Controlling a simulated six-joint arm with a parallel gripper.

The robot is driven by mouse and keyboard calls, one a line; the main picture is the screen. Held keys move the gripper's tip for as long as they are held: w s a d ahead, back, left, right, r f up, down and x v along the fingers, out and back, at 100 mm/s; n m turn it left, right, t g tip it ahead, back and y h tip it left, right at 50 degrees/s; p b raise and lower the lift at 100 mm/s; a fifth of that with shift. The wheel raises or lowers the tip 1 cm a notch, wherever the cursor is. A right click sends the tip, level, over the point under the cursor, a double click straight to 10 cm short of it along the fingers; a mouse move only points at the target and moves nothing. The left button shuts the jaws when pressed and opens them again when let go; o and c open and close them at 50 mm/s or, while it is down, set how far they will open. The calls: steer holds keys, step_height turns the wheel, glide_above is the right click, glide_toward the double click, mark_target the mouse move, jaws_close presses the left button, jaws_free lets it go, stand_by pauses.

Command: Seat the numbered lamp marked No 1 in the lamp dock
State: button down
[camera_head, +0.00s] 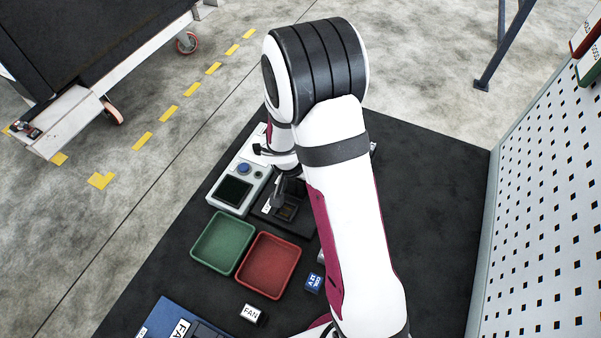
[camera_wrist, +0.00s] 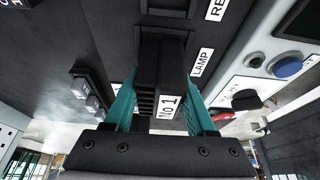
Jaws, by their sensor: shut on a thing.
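The lamp marked No 1 (camera_wrist: 168,106) is a dark block with a white label, seen in the wrist view. My gripper (camera_wrist: 158,88) is shut on it, with one teal finger on each side. The lamp's far end points at the lamp dock (camera_wrist: 182,32), a dark frame beside a white LAMP label (camera_wrist: 202,62). I cannot tell whether the lamp's end is inside the dock or just short of it. In the head view my gripper (camera_head: 279,192) is over the black dock unit (camera_head: 298,222); the lamp is not clearly seen there.
A grey panel (camera_head: 223,192) with a screen and blue button stands left of the dock. A green tray (camera_head: 222,242) and a red tray (camera_head: 268,265) lie in front.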

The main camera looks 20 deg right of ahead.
stand_by(0.3)
steer(key=shift+c, duration=0.7)
jaws_free()
steer(key=v, duration=1.6)
steer(key=s+a+r+n+g+y, duration=0.1)
steer(key=s+a+r+y, duration=0.1)
steer(key=s, duration=0.9)
steer(key=s+a+r+n+g+y, duration=0.2)
steer(key=s+y, duration=0.1)
steer(key=s, duration=0.8)
steer(key=shift+a, duration=0.35)
